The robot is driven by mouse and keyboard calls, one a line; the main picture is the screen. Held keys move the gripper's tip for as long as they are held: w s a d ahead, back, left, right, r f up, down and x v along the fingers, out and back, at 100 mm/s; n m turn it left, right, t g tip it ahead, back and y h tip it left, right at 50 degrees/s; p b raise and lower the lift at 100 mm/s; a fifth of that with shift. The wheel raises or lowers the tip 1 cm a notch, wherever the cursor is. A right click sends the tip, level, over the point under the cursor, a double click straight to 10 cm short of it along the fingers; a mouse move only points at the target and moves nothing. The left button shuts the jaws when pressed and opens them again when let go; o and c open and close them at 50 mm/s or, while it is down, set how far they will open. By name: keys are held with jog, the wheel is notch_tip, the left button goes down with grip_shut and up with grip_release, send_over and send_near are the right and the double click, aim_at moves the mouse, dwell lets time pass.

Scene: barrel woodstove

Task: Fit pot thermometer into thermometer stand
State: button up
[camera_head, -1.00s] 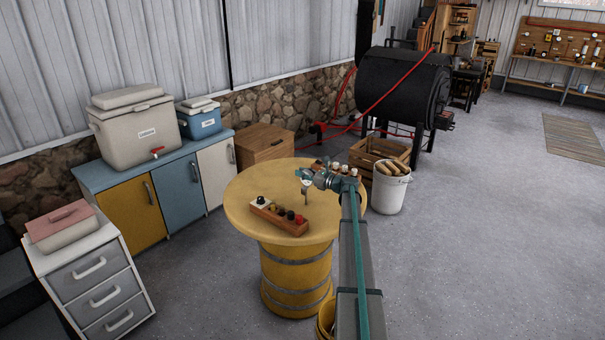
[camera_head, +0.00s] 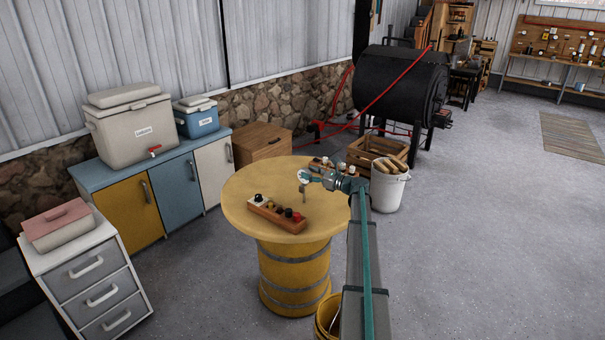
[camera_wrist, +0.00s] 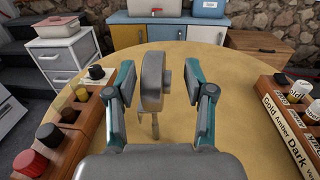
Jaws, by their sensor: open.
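The pot thermometer (camera_head: 304,177) is upright over the round tabletop, its pale dial facing the head view and a thin stem below. In the wrist view the thermometer (camera_wrist: 153,80) shows edge-on as a grey disc with a stem and clip-like piece under it. My gripper (camera_head: 314,176) is just right of the dial in the head view. In the wrist view my gripper (camera_wrist: 160,78) is open, its fingers on either side of the disc with a gap at each side. I cannot make out a separate thermometer stand, nor what the stem's lower end rests in.
The yellow round tabletop (camera_head: 240,205) carries a wooden rack of capped bottles (camera_head: 277,214), on the left in the wrist view (camera_wrist: 70,135). A second, labelled rack (camera_wrist: 290,125) is on the right. The tabletop beyond the thermometer is clear. A white bucket (camera_head: 388,190) stands behind the arm.

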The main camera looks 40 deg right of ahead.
jog(key=v, duration=0.6)
jog(key=shift+a+b, duration=0.1)
jog(key=shift+b, duration=0.3)
jog(key=shift+o, duration=0.5)
jog(key=shift+s+d, duration=0.25)
jog(key=shift+s, duration=0.2)
jog(key=shift+a, duration=0.1)
